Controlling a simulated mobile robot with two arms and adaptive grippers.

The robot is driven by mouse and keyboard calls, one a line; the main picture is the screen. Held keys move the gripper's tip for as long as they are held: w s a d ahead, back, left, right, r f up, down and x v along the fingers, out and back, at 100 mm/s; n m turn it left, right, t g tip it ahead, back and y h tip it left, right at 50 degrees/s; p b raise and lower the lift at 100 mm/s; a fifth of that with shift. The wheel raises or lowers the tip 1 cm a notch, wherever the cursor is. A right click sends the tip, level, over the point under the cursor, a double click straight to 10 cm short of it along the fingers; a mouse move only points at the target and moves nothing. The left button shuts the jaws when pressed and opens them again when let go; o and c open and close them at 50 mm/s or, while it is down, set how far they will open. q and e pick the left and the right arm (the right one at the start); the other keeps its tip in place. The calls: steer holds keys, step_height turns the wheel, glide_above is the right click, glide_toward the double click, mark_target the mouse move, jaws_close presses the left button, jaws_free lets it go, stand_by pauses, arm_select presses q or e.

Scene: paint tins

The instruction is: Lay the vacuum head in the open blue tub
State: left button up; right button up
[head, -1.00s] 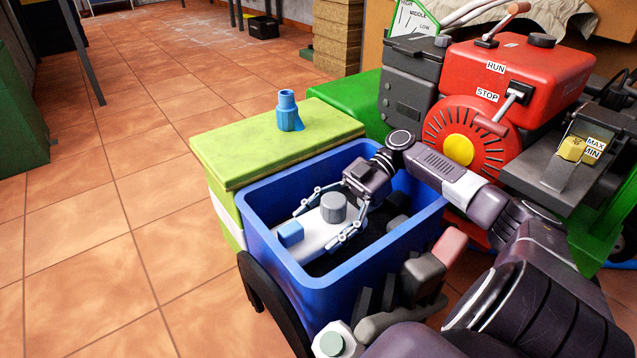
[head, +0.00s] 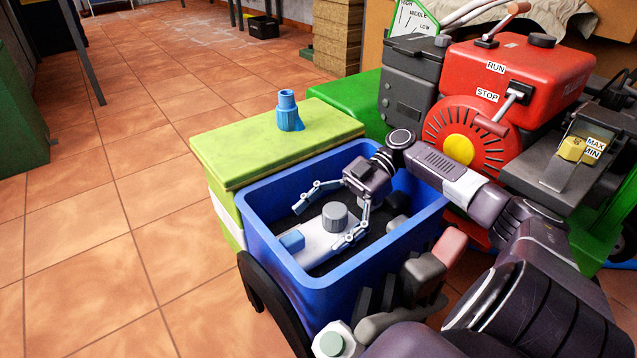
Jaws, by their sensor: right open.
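The open blue tub (head: 340,287) stands in the middle of the view, its inside dark. The vacuum head, white with a grey round neck (head: 335,216) and a blue block (head: 292,241) at one end, lies low inside the tub. My right gripper (head: 321,227) reaches in over the tub from the right. It is open, with one finger on each side of the vacuum head and a gap at the far finger. Whether the near finger touches it I cannot tell. The far end of the vacuum head is partly hidden under the gripper. My left gripper is not in view.
A yellow-green box (head: 265,150) beside the tub carries a blue fitting (head: 288,112). A red engine (head: 510,75) with black parts stands at the right behind my right arm. The tiled floor (head: 90,230) at the left is clear.

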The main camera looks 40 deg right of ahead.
mark_target(337, 208)
steer(key=p+v, duration=0.3)
steer(key=v, duration=0.3)
steer(key=shift+d+r, duration=0.15)
steer(key=shift+r, duration=0.15)
steer(key=shift+s+d+r, duration=0.1)
steer(key=shift+d, duration=0.45)
